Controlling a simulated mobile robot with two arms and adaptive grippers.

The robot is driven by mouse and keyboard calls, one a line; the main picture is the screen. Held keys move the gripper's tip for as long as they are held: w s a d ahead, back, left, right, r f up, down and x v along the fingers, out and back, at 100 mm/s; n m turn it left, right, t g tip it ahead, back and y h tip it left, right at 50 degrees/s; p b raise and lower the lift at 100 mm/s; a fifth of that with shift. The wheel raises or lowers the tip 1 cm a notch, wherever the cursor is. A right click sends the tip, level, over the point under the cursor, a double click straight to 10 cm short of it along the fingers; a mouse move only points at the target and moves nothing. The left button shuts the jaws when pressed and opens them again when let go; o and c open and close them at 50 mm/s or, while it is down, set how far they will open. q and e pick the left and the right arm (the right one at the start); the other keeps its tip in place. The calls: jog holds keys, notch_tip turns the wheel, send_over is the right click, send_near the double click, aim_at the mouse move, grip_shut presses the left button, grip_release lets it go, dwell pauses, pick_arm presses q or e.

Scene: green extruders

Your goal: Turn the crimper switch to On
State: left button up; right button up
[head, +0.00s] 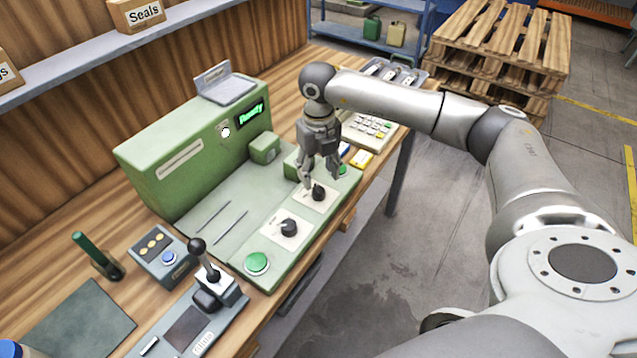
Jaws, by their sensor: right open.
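Two black rotary knobs on pale square plates sit on the front deck of a green machine (185,153). The nearer knob (289,227) is fully in view. The farther knob (318,192) is right below my right gripper (321,186). That gripper points down with its fingers open and spread about the farther knob; I cannot tell whether they touch it. The plate labels are too small to read, so I cannot tell which knob is the crimper switch or its setting. The machine's small display (251,113) shows green text that seems to read "Ready". My left gripper is not in view.
A large green button (257,263) is at the deck's near end. A lever unit (205,274) and a box with a blue button (161,256) stand at the left. Open floor lies right of the bench.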

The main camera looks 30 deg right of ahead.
aim_at(319, 187)
notch_tip(319, 187, up, 6)
jog(key=shift+s, duration=0.1)
dwell(0.7)
